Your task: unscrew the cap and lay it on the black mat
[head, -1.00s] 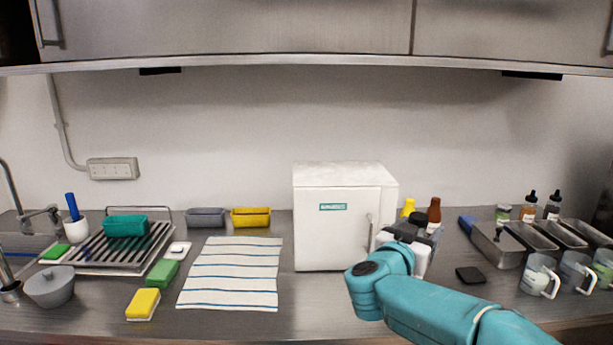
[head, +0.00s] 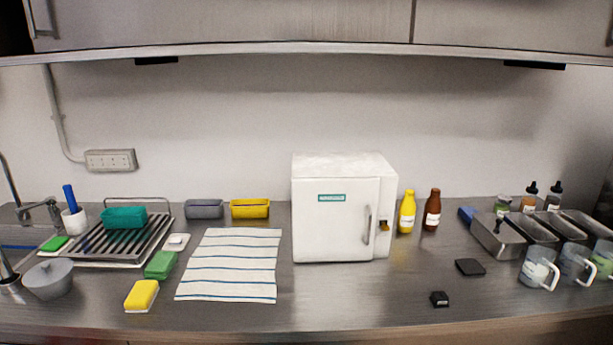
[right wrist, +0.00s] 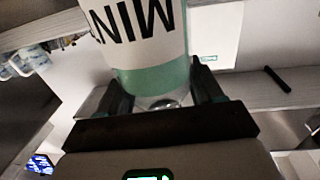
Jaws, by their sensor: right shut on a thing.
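In the right wrist view, my right gripper (right wrist: 160,98) is shut on a bottle (right wrist: 150,78) with green contents. Its white label shows the upside-down letters "MIN". The bottle's upper part is cut off by the frame edge, and I see no cap on it. In the head view, a small black mat (head: 470,267) lies bare on the counter, right of the white freezer. My left gripper is in neither view, and my right gripper is outside the head view.
A small black block (head: 440,299) lies in front of the mat. Yellow (head: 407,212) and brown (head: 432,210) bottles stand beside the freezer (head: 336,225). Metal pans (head: 499,238) and handled jugs (head: 538,268) are at right. A striped towel (head: 230,267) lies left. The counter before the freezer is clear.

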